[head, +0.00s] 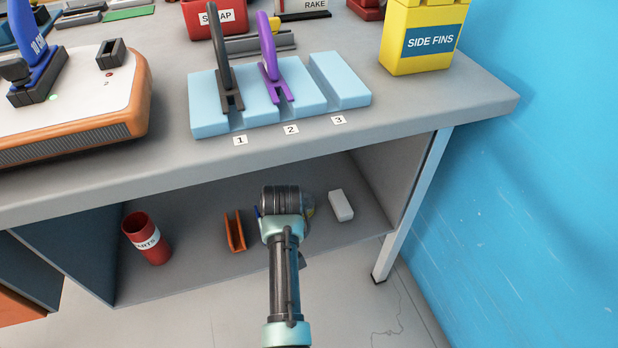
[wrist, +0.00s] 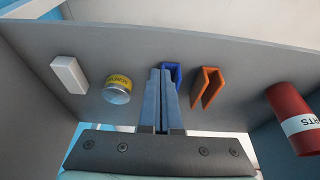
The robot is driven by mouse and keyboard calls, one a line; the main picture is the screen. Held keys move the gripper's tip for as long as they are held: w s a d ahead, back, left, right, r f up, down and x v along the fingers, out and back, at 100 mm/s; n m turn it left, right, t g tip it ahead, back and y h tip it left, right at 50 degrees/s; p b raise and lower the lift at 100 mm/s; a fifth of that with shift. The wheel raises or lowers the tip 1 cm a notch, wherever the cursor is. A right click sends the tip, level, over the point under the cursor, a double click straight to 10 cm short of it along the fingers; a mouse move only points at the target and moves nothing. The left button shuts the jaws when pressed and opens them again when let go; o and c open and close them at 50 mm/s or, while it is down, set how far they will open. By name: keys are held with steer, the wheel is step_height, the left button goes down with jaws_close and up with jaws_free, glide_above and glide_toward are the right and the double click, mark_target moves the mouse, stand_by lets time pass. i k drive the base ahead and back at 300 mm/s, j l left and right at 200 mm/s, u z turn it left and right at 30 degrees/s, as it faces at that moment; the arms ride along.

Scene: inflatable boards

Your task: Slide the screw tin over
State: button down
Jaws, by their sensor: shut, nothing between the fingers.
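The screw tin (wrist: 117,90) is a short silver round tin with a yellow label, on the lower shelf. In the head view only a sliver of the tin (head: 309,204) shows behind my wrist. My gripper (wrist: 160,72) is shut and empty, its fingers reaching in over the shelf. In the wrist view the tin is to the left of the fingers, with a gap between them. In the head view my arm hides the fingertips.
A white block (head: 340,205) is on the tin's far side from my fingers. A blue channel piece (wrist: 172,75), an orange channel piece (head: 235,232) and a red can (head: 147,239) are on the other side. The workbench top (head: 420,120) overhangs the shelf.

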mark_target(310, 210)
steer(key=i, duration=1)
